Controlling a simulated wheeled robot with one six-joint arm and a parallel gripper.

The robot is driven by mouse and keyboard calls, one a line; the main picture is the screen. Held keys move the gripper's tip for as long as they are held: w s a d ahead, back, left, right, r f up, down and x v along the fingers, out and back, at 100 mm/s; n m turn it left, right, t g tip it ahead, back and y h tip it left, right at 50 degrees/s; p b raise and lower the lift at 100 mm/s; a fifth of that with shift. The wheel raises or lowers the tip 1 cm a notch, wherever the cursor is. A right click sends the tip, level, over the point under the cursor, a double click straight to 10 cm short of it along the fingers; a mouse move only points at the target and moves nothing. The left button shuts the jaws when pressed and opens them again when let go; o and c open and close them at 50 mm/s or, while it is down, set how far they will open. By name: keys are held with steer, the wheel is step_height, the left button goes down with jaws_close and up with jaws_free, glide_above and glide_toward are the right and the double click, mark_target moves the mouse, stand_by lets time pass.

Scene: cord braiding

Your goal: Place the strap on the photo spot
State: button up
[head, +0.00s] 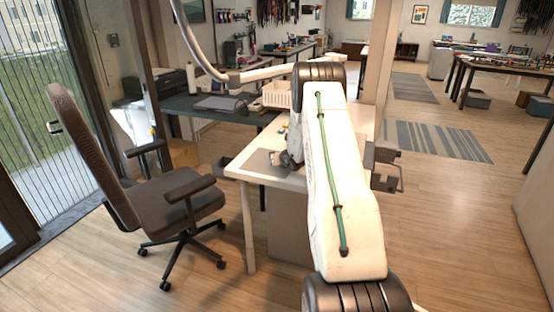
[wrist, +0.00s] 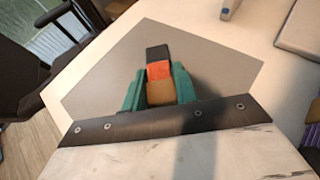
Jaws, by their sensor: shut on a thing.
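In the wrist view, my gripper (wrist: 159,82) has its green fingers shut on the strap (wrist: 159,70), a short piece with black, orange and brown sections. The strap is over a flat grey mat (wrist: 105,80) on the white table, which looks like the photo spot. I cannot tell whether the strap touches the mat. In the head view the grey mat (head: 256,163) lies near the table's left corner, and my gripper (head: 286,160) is at its right edge, partly hidden by my arm. The strap cannot be made out there.
The white table (head: 240,172) has a light box (head: 276,95) towards its back. An office chair (head: 175,195) stands close to the table's left side. A dark desk (head: 180,115) is behind. In the wrist view a pale flat object (wrist: 302,30) lies at the upper right.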

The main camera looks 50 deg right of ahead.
steer(key=shift+f, duration=0.2)
steer(key=shift+f, duration=0.1)
steer(key=shift+f, duration=0.15)
steer(key=o, duration=1)
steer(key=shift+r, duration=0.25)
steer(key=shift+s+a+r, duration=0.1)
steer(key=shift+s+r, duration=0.1)
steer(key=shift+s, duration=0.1)
steer(key=v, duration=1.1)
steer(key=shift+s+a, duration=0.15)
